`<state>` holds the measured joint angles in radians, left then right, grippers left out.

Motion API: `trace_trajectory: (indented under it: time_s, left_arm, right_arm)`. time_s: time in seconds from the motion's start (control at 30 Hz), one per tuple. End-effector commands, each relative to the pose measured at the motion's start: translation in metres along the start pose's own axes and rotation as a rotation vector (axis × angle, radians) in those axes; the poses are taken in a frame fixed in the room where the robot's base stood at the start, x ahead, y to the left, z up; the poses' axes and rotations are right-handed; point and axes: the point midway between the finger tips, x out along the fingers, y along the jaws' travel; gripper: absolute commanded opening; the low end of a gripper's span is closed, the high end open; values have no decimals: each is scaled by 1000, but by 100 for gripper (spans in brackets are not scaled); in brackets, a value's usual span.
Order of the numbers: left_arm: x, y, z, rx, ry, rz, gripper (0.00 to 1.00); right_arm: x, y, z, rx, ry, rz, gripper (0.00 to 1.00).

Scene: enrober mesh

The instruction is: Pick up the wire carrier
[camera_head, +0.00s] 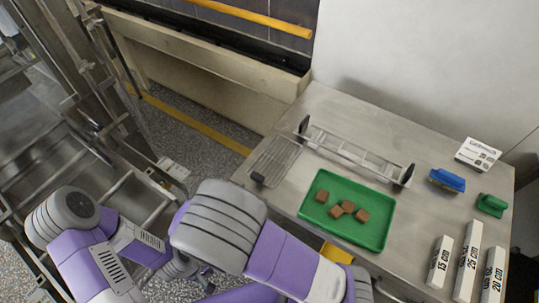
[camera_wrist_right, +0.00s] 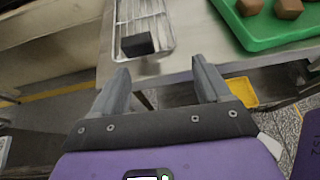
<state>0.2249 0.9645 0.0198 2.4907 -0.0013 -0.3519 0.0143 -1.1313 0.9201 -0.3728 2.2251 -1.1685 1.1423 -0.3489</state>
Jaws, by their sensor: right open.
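The wire carrier (camera_head: 274,158), a flat mesh of thin metal rods, lies at the left end of the steel table. A black block (camera_head: 258,178) sits at its near end. In the right wrist view the wire carrier (camera_wrist_right: 143,17) is at the top, its black block (camera_wrist_right: 138,45) facing me near the table edge. My right gripper (camera_wrist_right: 161,72) is open and empty, its two fingers pointing toward the table edge, apart from the carrier. In the head view I cannot make out its fingers behind my arm. My left gripper's fingers do not show.
A long metal rack (camera_head: 355,153) with black ends stands right of the carrier. A green tray (camera_head: 372,239) holds several brown pieces (camera_head: 348,207). A blue brush (camera_head: 446,181), green object (camera_head: 490,204) and marked white blocks (camera_head: 467,262) are at right. A yellow bin (camera_wrist_right: 243,91) sits below the edge.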

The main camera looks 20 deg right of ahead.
Motion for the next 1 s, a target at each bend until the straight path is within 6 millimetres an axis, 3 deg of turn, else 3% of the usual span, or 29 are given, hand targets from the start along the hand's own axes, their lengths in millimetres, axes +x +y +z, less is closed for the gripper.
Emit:
trace_trajectory:
  time_s: [0.17, 0.7, 0.97, 1.0]
  left_arm:
    - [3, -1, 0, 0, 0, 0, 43]
    - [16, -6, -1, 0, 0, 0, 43]
    - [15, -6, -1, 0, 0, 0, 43]
    - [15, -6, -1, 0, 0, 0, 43]
  right_arm:
    - [-4, 11, 14, -18, -72, 52, 77]
    - [62, 20, 20, -17, -70, 50, 77]
    - [64, 20, 21, -17, -69, 52, 77]
    - [64, 20, 21, -17, -69, 52, 72]
